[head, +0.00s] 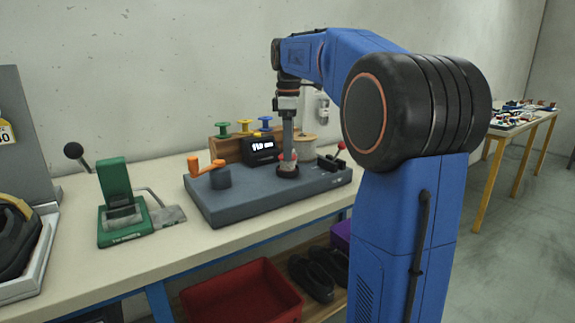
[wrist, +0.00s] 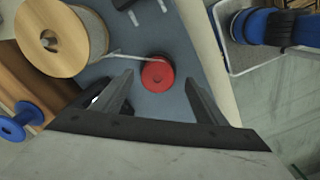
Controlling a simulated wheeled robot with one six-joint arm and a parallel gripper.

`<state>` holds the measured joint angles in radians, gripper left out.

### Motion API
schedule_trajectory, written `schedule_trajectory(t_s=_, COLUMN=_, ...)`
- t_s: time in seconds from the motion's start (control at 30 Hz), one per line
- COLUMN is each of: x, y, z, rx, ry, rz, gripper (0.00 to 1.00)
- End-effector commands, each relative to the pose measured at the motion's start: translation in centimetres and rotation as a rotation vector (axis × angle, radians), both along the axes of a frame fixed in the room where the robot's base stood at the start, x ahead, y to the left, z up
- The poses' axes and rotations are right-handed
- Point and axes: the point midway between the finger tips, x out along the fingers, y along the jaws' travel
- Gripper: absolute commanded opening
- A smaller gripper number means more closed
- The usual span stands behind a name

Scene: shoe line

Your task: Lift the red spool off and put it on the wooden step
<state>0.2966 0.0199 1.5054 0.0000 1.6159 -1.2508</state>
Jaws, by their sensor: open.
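The red spool (wrist: 157,74) shows from above in the wrist view. My gripper (wrist: 158,82) is open, with one finger on each side of the spool and visible gaps between them. In the head view my gripper (head: 288,160) points down over the grey machine base (head: 240,203), and only a bit of red shows at its fingers. The wooden step (head: 228,150) stands behind the base, with green (head: 223,130), yellow (head: 245,127) and blue (head: 265,122) spools on it. The blue spool (wrist: 14,128) also shows in the wrist view.
A large wooden-flanged thread reel (wrist: 62,38) stands close by, with a thread running from it to the red spool. An orange crank (head: 207,168), a small display (head: 260,149) and a red-knobbed lever (head: 340,147) are around the base. A green press (head: 120,210) stands left.

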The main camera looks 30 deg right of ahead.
Motion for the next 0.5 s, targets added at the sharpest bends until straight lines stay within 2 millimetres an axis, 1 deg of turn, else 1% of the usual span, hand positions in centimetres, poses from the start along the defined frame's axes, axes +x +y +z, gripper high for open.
schedule_trajectory(t_s=0.1, x=0.3, y=-0.1, z=-1.8, rx=0.001, ry=0.003, rz=0.0, gripper=0.66)
schedule_trajectory(t_s=0.23, x=0.3, y=-0.1, z=-3.3, rx=0.0, ry=0.002, rz=0.0, gripper=0.66)
schedule_trajectory(t_s=0.37, x=0.3, y=-0.1, z=-3.9, rx=0.0, ry=0.0, rz=0.0, gripper=0.66)
schedule_trajectory(t_s=0.5, x=0.4, y=-0.1, z=-4.0, rx=0.0, ry=0.0, rz=0.0, gripper=0.66)
